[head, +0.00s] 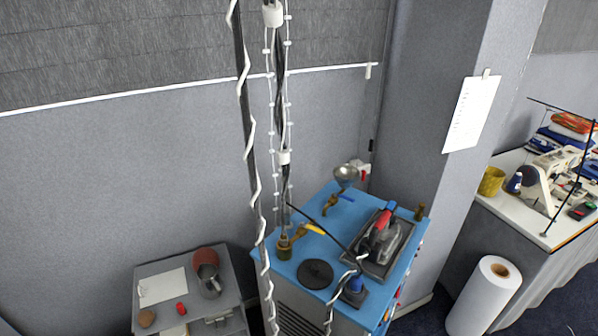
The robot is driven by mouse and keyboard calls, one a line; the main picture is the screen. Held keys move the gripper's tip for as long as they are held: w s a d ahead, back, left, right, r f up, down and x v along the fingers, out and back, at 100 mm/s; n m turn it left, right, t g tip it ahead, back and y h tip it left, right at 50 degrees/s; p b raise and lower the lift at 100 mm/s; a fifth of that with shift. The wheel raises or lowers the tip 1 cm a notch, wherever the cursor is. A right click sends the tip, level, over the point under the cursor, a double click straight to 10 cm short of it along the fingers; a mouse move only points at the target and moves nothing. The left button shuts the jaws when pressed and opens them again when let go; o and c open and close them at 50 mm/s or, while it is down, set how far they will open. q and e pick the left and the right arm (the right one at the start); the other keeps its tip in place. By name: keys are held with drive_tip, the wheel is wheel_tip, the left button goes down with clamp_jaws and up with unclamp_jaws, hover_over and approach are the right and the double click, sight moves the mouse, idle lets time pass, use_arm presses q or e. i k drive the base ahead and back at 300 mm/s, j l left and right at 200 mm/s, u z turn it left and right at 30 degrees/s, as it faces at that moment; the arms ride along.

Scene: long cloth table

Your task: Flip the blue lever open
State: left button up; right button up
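A small blue lever (347,199) shows at the back of a blue-topped cabinet (262,247) in the head view. It sits by a brass valve (330,204), to the valve's right, and is too small to tell its exact angle. A yellow lever (315,229) sits on another brass valve (285,247) nearer the cabinet's left edge. Neither of my grippers is in view, and nothing touches the blue lever.
An iron (382,238) rests on a tray at the cabinet's right. Cables and a pole rise in front of the wall. A grey stand (150,270) is at left, a white roll (485,295) at right, and a sewing table (520,215) beyond.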

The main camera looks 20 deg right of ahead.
sight(340, 196)
drive_tip(key=l+u, duration=0.1)
drive_tip(key=l, duration=0.3)
drive_tip(key=k+l+u, duration=0.1)
drive_tip(key=l, duration=0.3)
drive_tip(key=k+l, duration=0.15)
drive_tip(key=l, duration=0.2)
drive_tip(key=k+l+u, duration=0.15)
drive_tip(key=l, duration=0.25)
drive_tip(key=l+u, duration=0.1)
drive_tip(key=l, duration=0.3)
drive_tip(key=k+l+u, duration=0.1)
drive_tip(key=l, duration=0.25)
drive_tip(key=k+l+u, duration=0.1)
drive_tip(key=k+l, duration=0.15)
drive_tip(key=l, duration=0.1)
